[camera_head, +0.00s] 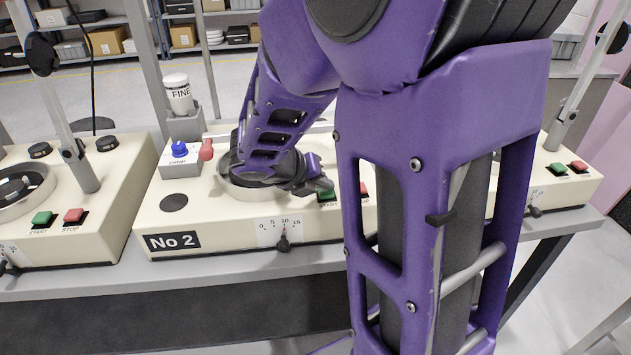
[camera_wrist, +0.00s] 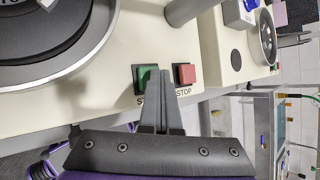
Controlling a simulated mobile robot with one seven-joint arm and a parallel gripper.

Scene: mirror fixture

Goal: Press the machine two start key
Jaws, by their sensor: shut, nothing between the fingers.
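The cream machine marked No 2 (camera_head: 218,240) stands in the middle of the bench in the head view. Its green start key (camera_head: 327,196) shows just below my gripper (camera_head: 318,185), partly covered by it. The red stop key (camera_head: 364,188) is to its right, partly behind my arm. In the wrist view, my shut, empty gripper (camera_wrist: 161,73) points at the green start key (camera_wrist: 143,76), its tips overlapping the key's right part. The red stop key (camera_wrist: 186,74) lies just right of the tips. I cannot tell whether the tips touch the green key.
A similar machine (camera_head: 75,190) with its own green and red keys stands at the left, and another (camera_head: 567,185) at the right. On No 2, a pump box (camera_head: 180,170) with a blue knob, a red knob and a FINE bottle (camera_head: 179,95) stand left of my arm.

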